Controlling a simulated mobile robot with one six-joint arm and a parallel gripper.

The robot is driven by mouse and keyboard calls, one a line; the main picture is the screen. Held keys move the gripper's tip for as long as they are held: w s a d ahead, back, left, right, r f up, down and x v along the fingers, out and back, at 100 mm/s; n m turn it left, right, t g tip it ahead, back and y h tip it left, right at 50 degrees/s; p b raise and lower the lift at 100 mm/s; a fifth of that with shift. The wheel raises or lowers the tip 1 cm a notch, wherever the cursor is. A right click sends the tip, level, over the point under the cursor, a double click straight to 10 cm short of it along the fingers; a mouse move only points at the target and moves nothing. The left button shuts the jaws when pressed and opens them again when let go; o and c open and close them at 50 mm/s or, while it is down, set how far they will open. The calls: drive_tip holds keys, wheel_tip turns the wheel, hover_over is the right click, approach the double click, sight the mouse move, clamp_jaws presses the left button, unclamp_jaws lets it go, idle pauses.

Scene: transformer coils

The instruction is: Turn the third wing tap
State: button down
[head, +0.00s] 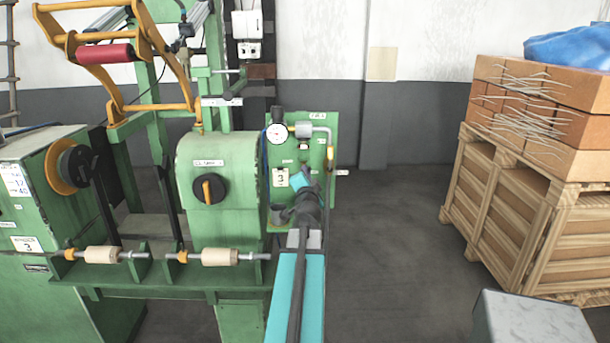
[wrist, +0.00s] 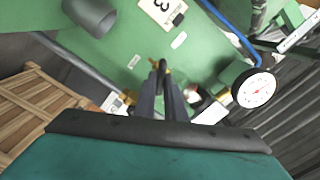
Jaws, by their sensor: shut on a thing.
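The green panel (head: 325,130) carries a label with the number 3 (head: 280,178), a gauge and piping. The same label shows in the wrist view (wrist: 165,12), turned upside down. A small brass wing tap (wrist: 158,64) shows at the tips of my gripper (wrist: 158,72) in the wrist view, against the green panel. My gripper's dark fingers are close together and shut on the tap. In the head view my arm reaches up to the panel and my gripper (head: 306,190) hides the tap. The tap's exact angle is hard to tell.
A round gauge (head: 276,133) sits at the panel's upper left and also shows in the wrist view (wrist: 256,89). A grey cup (wrist: 90,14) is on the panel near the gripper. The green winding machine (head: 215,165) stands left. A wooden crate (head: 520,215) stands right, with open floor between.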

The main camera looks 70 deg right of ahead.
drive_tip(key=m, duration=0.6)
drive_tip(key=shift+s+f+p, duration=0.1)
drive_tip(key=shift+f+p, duration=0.05)
drive_tip(key=shift+p, duration=0.15)
drive_tip(key=shift+m, duration=0.3)
drive_tip(key=c, duration=1.8)
unclamp_jaws()
drive_tip(key=shift+a, duration=0.15)
drive_tip(key=b+v, duration=0.5)
drive_tip(key=b, duration=0.1)
drive_tip(key=shift+a+f, duration=0.1)
drive_tip(key=shift+f, duration=0.05)
drive_tip(key=a+b, duration=0.1)
drive_tip(key=b, duration=0.5)
